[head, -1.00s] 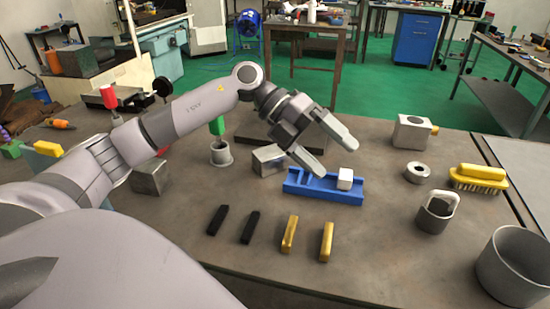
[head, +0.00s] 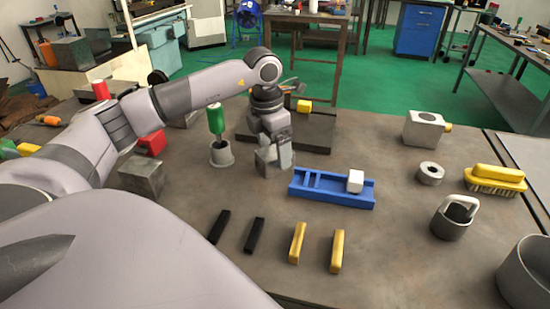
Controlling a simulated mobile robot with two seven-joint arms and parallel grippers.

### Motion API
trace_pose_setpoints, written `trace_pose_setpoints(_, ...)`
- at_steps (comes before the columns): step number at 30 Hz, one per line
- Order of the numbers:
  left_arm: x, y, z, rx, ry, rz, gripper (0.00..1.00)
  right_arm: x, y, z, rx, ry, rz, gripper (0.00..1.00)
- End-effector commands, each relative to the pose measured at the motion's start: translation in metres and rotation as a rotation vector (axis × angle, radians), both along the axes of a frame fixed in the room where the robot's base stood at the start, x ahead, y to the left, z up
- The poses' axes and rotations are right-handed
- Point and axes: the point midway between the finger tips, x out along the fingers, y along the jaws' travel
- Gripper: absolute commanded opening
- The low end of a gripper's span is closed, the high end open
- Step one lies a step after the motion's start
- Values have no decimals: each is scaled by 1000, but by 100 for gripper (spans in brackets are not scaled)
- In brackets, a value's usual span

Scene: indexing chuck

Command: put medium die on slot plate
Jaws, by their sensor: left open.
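A blue slotted holder (head: 331,197) lies in the middle of the table. A small white cube (head: 355,181) sits in its right part. I cannot tell for sure which of these are the medium die and the slot plate. My left gripper (head: 274,163) is open and points down at a silver block (head: 264,168), left of the blue holder. Its fingers overlap the block and partly hide it; contact is unclear. My right gripper is out of view.
A green-handled tool (head: 217,121) stands in a grey cup (head: 221,153) left of the gripper. Two black bars (head: 219,227) and two gold bars (head: 297,243) lie in front. A metal ring (head: 430,173), yellow brush (head: 494,180) and grey container (head: 524,275) are at right.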

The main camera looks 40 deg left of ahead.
Motion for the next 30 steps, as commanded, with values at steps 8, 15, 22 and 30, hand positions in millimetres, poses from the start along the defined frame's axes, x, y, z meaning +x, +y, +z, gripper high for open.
trace_pose_setpoints(8, 3, -1, -28, -1, 0, 1, 88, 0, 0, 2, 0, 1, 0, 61)
trace_pose_setpoints(15, 3, -1, -28, -1, -1, 1, 72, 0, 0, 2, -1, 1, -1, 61)
trace_pose_setpoints(22, 3, -2, -28, -2, 0, 1, 0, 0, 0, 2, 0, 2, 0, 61)
trace_pose_setpoints(30, 4, -2, -25, -3, -6, 1, 0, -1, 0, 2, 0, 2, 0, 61)
